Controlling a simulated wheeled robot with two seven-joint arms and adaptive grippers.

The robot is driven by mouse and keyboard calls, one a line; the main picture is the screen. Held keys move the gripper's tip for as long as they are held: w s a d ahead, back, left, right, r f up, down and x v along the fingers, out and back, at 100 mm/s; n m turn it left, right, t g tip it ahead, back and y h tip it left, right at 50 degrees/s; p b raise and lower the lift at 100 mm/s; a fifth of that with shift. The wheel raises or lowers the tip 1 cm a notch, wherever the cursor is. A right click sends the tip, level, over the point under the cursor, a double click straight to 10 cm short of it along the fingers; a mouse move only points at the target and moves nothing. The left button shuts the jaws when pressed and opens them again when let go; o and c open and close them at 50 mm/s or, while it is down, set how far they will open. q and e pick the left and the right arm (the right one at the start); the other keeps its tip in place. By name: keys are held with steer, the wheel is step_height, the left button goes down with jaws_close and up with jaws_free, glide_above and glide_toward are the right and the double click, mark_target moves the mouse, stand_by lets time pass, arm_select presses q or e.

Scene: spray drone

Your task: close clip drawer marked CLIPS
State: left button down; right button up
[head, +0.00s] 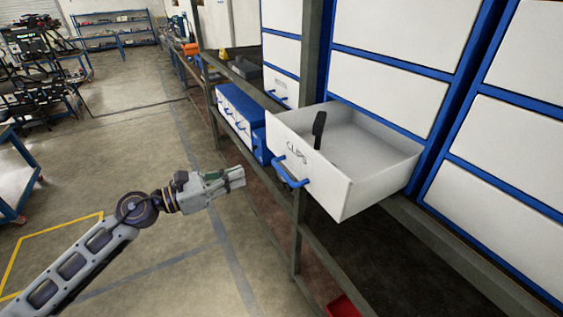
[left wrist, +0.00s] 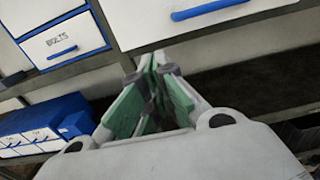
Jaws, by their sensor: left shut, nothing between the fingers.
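The drawer marked CLIPS (head: 345,160) is white and stands pulled out from the cabinet in the head view. Its front carries a blue bar handle (head: 290,170). A black object (head: 319,130) stands up inside it. My left gripper (head: 238,178) is shut and empty, a little to the left of the drawer front and apart from the handle. In the left wrist view, the gripper fingers (left wrist: 155,95) point toward the space below a white drawer front with a blue handle (left wrist: 208,9). My right gripper is not in view.
A blue unit of small drawers (head: 238,113) sits on the shelf left of the open drawer. A drawer marked BOLTS (left wrist: 62,42) is shut in the left wrist view. A metal post (head: 298,225) stands below the drawer front. Open floor lies to the left.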

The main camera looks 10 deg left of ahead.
arm_select(q)
steer(key=p+x, duration=0.5)
steer(key=x, duration=0.8)
steer(key=shift+w+d, duration=0.2)
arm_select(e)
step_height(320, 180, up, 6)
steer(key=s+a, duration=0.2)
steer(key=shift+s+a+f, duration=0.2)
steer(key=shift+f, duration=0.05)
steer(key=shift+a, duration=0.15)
